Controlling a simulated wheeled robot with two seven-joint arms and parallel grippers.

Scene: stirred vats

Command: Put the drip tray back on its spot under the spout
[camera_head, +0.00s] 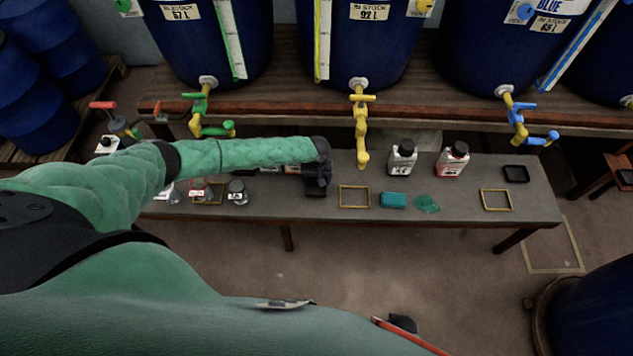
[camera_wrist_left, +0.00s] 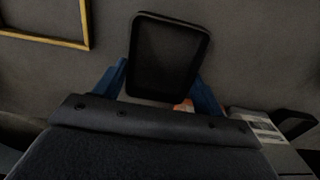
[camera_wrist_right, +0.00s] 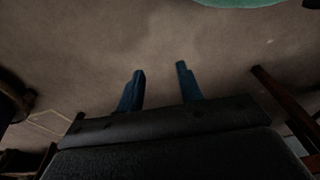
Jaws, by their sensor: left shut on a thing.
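My left gripper (camera_head: 317,180) is over the grey bench, between the green and yellow spouts. In the left wrist view its blue fingers (camera_wrist_left: 164,80) are shut on a black rectangular drip tray (camera_wrist_left: 170,55). In the head view the tray is mostly hidden by the gripper. A yellow outline (camera_head: 340,197) lies on the bench just right of the gripper, below the yellow spout (camera_head: 362,145); an outline also shows in the left wrist view (camera_wrist_left: 45,39). Another black tray (camera_head: 516,174) lies at the bench's right. My right gripper (camera_wrist_right: 160,70) is open and empty above the floor.
A teal block (camera_head: 393,200) and a green cloth-like thing (camera_head: 427,204) lie right of the outline. Two bottles (camera_head: 402,158) (camera_head: 453,160) stand behind them. Another empty outline (camera_head: 496,208) is farther right. Jars (camera_head: 237,192) stand at the left. The green (camera_head: 200,108) and blue (camera_head: 516,118) taps overhang.

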